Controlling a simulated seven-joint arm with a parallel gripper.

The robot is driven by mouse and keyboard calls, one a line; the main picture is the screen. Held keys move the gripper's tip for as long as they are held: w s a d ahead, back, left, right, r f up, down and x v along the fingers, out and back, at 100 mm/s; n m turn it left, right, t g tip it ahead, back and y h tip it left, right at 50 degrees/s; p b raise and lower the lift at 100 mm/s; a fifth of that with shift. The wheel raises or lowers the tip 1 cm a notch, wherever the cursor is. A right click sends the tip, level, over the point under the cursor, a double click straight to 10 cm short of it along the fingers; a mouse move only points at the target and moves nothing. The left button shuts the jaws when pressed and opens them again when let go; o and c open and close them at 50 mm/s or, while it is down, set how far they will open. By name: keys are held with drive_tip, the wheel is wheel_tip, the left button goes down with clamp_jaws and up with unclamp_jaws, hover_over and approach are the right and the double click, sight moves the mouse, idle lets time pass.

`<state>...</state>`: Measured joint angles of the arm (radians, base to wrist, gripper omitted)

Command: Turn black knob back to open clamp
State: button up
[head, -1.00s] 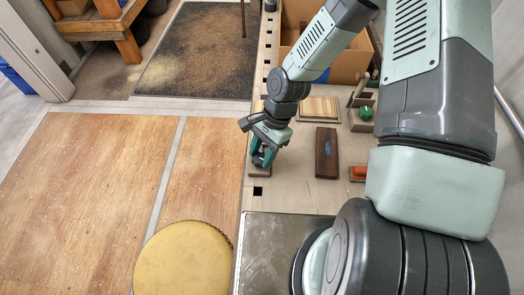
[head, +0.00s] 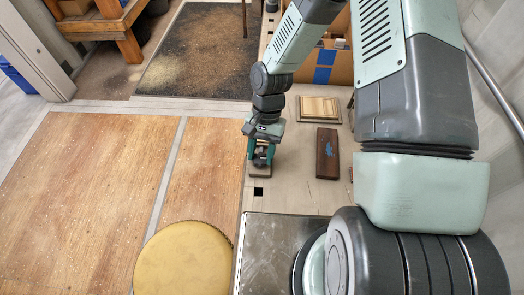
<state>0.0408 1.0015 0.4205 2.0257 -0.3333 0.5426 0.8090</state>
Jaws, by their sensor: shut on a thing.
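My gripper (head: 261,156) points down at the left edge of the workbench (head: 290,190). Its green fingers stand on either side of a small dark part, which looks like the black knob (head: 261,158), and are shut on it. The knob is mostly covered by the fingers and too small to see clearly. A brown wooden block (head: 260,172) shows just below the fingertips, at the bench edge. The rest of the clamp is hidden under my gripper, so I cannot tell how far its jaws are apart.
A dark wooden block with a blue mark (head: 327,154) lies right of my gripper. A pale framed board (head: 318,109) lies behind it. A cardboard box with blue tape (head: 326,66) stands further back. A round yellow stool (head: 183,258) stands on the floor at the front left.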

drive_tip(key=n, duration=0.1)
drive_tip(key=n+h, duration=0.1)
drive_tip(key=n, duration=0.2)
drive_tip(key=shift+a+n+h, duration=0.25)
drive_tip(key=shift+n+h, duration=0.05)
drive_tip(key=shift+h, duration=0.1)
drive_tip(key=n+h, duration=0.1)
drive_tip(key=n, duration=0.2)
drive_tip(key=shift+a+n, duration=0.1)
drive_tip(key=shift+n, duration=0.3)
drive_tip(key=n+h, duration=0.1)
drive_tip(key=n, duration=0.1)
drive_tip(key=n+t, duration=0.1)
drive_tip(key=n, duration=0.1)
drive_tip(key=shift+s+a+h, duration=0.15)
drive_tip(key=shift+h, duration=0.25)
drive_tip(key=n+t, duration=0.1)
drive_tip(key=n, duration=0.3)
drive_tip(key=shift+s+n+t+h, duration=0.15)
drive_tip(key=shift+n+t+h, duration=0.15)
drive_tip(key=shift+t, duration=0.1)
drive_tip(key=o, duration=1.1)
drive_tip(key=shift+c, duration=0.2)
